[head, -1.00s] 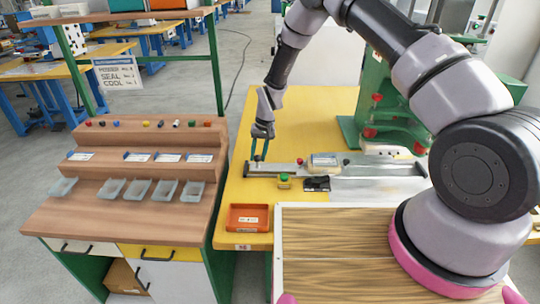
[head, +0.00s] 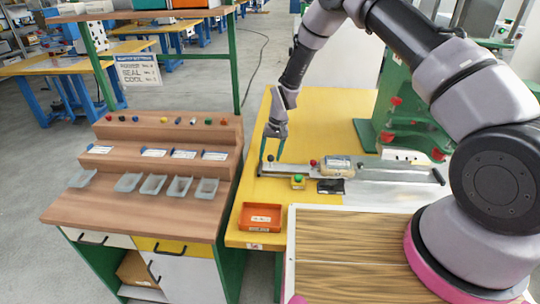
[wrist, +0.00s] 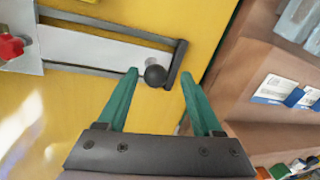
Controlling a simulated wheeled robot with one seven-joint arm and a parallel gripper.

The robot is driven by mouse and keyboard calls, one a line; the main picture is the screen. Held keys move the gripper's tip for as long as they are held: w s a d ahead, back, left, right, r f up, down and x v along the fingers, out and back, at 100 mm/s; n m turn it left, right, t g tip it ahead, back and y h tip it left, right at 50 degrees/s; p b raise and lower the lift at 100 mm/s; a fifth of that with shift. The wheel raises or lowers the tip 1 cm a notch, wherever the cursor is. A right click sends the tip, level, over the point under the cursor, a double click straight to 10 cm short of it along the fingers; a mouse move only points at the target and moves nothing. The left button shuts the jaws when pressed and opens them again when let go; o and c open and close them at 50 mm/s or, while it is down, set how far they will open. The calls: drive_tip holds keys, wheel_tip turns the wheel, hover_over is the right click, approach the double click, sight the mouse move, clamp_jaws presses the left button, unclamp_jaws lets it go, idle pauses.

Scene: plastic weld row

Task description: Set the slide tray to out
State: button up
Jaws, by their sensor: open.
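The slide tray (wrist: 95,48) is a flat pale metal strip between dark rails on the yellow table. It also shows in the head view (head: 292,170). A round black knob (wrist: 155,75) sits near the strip's end, close to the dark end bar. My gripper (wrist: 160,75) is open, its teal fingers on either side of the knob with small gaps. In the head view my gripper (head: 272,163) is at the left end of the rails. Whether the fingertips are level with the knob or above it, I cannot tell.
A red knob (head: 313,162), a labelled block (head: 337,166), a green button (head: 298,180) and a black device (head: 330,187) lie along the rail. An orange bin (head: 262,217) is at the table's front. A wooden shelf unit (head: 130,205) stands left. Yellow table behind the rail is clear.

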wheel_tip(320, 180, up, 10)
drive_tip(key=d, duration=0.2)
drive_tip(key=shift+w+r, duration=0.2)
drive_tip(key=s+d+r+m+t, duration=0.1)
drive_tip(key=s+d+r, duration=0.1)
drive_tip(key=d+r, duration=0.6)
drive_tip(key=s+d+r+m+t, duration=0.1)
drive_tip(key=d+r, duration=0.2)
drive_tip(key=r, duration=0.9)
drive_tip(key=s+d+r+m+t, duration=0.1)
drive_tip(key=s+d+r+t, duration=0.1)
drive_tip(key=d+r, duration=0.6)
drive_tip(key=s+d+r+m+t, duration=0.1)
drive_tip(key=s+d+r, duration=0.2)
drive_tip(key=s, duration=0.4)
drive_tip(key=s+d+r+m+t, duration=0.1)
drive_tip(key=s+d+r, duration=0.3)
drive_tip(key=s, duration=0.3)
drive_tip(key=s+d+r+m+t, duration=0.1)
drive_tip(key=s+d+r, duration=0.3)
drive_tip(key=s, duration=0.4)
drive_tip(key=shift+r+t, duration=0.3)
drive_tip(key=shift+r, duration=0.3)
